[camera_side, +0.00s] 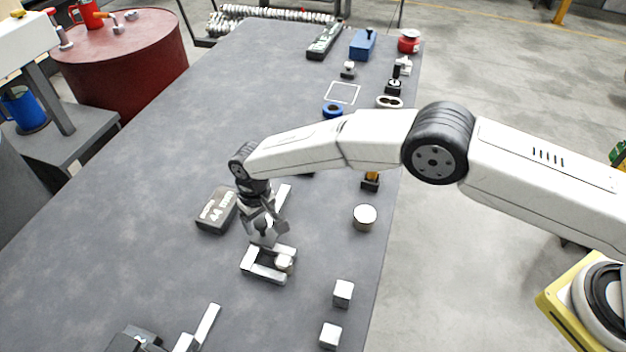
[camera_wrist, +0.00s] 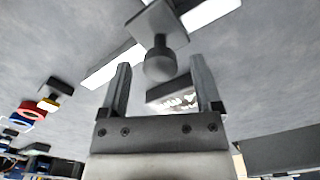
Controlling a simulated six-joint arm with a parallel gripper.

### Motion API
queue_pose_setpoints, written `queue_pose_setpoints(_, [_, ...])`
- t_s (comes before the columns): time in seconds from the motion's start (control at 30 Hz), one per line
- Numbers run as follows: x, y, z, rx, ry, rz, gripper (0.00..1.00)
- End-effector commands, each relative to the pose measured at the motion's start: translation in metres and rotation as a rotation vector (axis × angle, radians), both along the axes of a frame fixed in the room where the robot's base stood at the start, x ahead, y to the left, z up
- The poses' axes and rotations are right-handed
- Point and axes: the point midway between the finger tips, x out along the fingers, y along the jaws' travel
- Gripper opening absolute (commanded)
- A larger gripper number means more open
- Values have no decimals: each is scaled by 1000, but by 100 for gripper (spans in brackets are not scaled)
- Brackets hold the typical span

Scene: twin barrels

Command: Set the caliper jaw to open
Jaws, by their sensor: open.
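The caliper is a pale metal beam with jaws on the table. Its beam (camera_side: 284,196) runs behind my gripper, and a jaw (camera_side: 286,250) shows at its near end. In the wrist view the beam (camera_wrist: 110,67) crosses behind a square block (camera_wrist: 160,18) with a round grey knob (camera_wrist: 160,66). My gripper (camera_side: 264,238) is low over the caliper, pointing down. In the wrist view my gripper (camera_wrist: 160,62) is open, with the knob between its fingertips in the picture; no contact is clear. My gripper hides part of the beam in the side view.
A dark labelled box (camera_side: 217,210) lies close left of my gripper. A metal cylinder (camera_side: 364,217) and two small cubes (camera_side: 343,293) stand to the right. Another dark device with a pale bar (camera_side: 208,324) is at the near left. The left table surface is clear.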

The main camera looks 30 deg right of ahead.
Motion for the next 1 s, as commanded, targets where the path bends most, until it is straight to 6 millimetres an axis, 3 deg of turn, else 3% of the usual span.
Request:
queue_pose_setpoints(0.33, [0, 0, -3, 0, 0, 0, 82])
queue_pose_setpoints(0.37, [0, 0, -3, 0, 0, 0, 75])
queue_pose_setpoints(0.6, [0, 0, -3, 0, 0, 0, 0])
queue_pose_setpoints(1.0, [0, 0, -3, 0, 1, 0, 0])
